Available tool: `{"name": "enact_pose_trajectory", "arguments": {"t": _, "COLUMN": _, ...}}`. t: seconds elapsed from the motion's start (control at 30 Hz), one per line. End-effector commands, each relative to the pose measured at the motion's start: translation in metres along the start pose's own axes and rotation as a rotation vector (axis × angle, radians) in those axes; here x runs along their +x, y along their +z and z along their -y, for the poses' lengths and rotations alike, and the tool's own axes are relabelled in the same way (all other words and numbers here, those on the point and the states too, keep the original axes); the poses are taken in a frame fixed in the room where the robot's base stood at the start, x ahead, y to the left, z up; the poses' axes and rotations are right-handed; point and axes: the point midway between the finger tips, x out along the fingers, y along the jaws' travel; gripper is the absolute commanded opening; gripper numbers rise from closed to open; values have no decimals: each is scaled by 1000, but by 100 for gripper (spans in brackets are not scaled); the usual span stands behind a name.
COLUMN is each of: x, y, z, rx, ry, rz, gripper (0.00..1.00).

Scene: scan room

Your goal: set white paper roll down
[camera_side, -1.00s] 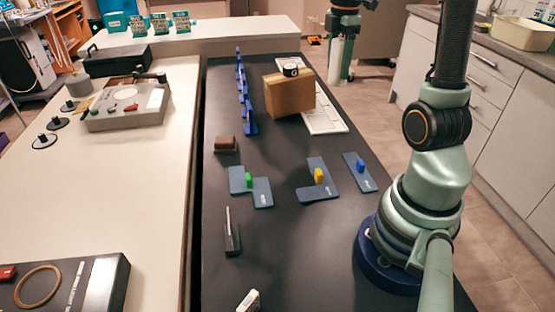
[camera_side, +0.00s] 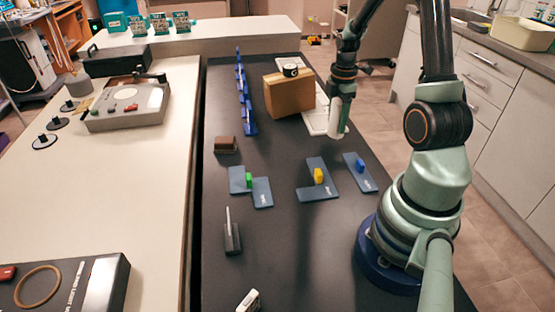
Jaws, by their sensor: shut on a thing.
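The white paper roll (camera_side: 335,117) hangs upright from my gripper (camera_side: 341,100), which is shut on it. In the side view the roll is in front of the right side of the white keyboard-like panel (camera_side: 314,122), near the dark table's right edge. I cannot tell whether its lower end touches the surface below. My gripper's fingers partly cover the roll.
A brown box (camera_side: 289,96) with a small round black-and-white thing on top stands left of the roll. Blue plates with a green (camera_side: 249,180), a yellow (camera_side: 319,176) and a blue piece (camera_side: 360,165) lie nearer. The dark table's (camera_side: 285,245) near middle is clear.

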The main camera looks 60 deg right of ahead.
Motion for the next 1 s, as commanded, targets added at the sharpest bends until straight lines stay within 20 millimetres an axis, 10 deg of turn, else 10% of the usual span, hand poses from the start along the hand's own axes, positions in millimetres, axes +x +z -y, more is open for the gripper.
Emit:
{"name": "enact_pose_trajectory", "arguments": {"t": 0.73, "x": 41, "y": 0, "z": 0, "rx": 0, "ry": -1, "rz": 0, "gripper": 0}}
{"name": "enact_pose_trajectory", "arguments": {"t": 0.77, "x": 41, "y": 0, "z": 0, "rx": 0, "ry": 0, "rz": 0, "gripper": 70}}
{"name": "enact_pose_trajectory", "arguments": {"t": 0.8, "x": 40, "y": 0, "z": 0, "rx": 0, "ry": 0, "rz": 0, "gripper": 85}}
{"name": "enact_pose_trajectory", "arguments": {"t": 1.0, "x": 40, "y": 0, "z": 0, "rx": 0, "ry": -1, "rz": 0, "gripper": 89}}
